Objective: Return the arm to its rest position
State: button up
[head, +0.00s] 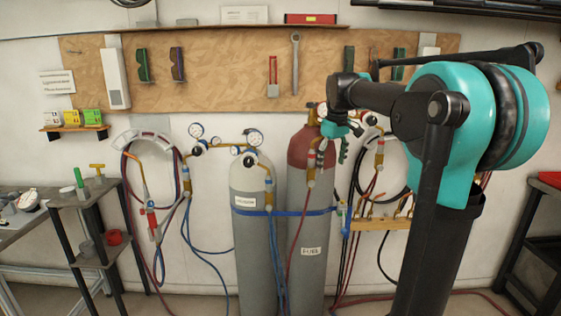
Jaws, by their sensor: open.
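My arm rises at the right of the head view, with a dark column and teal joint housings. Its forearm reaches left, across the front of the pegboard. My gripper (332,151) hangs at the arm's left end with its fingers pointing down. It is open and nothing shows between the fingers. In the picture it overlaps the red top of the right gas cylinder (303,148); I cannot tell the distance between them.
A grey cylinder (248,230) stands left of the red-topped one, with gauges and hoses around both. A tool pegboard (220,80) hangs behind. A shelf stand (75,192) is at left and a dark cart (535,235) at the right edge.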

jog(key=s+d+f+m+t, duration=0.2)
jog(key=s+f+m, duration=0.4)
jog(key=s+f, duration=2.1)
notch_tip(320, 180, down, 3)
jog(key=shift+d+f+m, duration=0.1)
jog(key=shift+d+m, duration=0.1)
jog(key=shift+m, duration=0.2)
jog(key=shift+s, duration=0.1)
